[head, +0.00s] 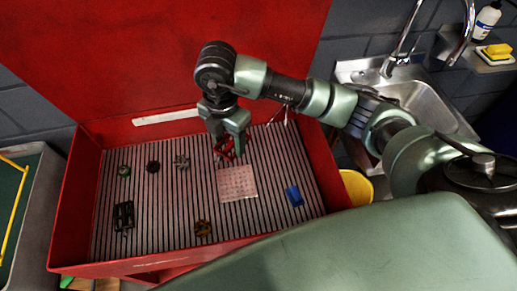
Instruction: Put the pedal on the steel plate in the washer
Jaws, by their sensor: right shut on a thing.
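My right gripper (227,142) points down inside the red washer (68,200). It is shut on a small red pedal (225,153), an open frame partly hidden by the fingers. The pedal is just beyond the far edge of the steel plate (238,184), a pale, pinkish perforated square lying on the washer's slatted floor. I cannot tell how high the pedal is above the slats. The plate looks bare. My left gripper is not in view.
On the slats lie a black pedal-like block (123,217), a green round part (124,171), a black round part (153,166), a grey cog (181,162), a brass-coloured part (203,228) and a blue cylinder (293,195). The washer's raised lid (150,50) stands behind.

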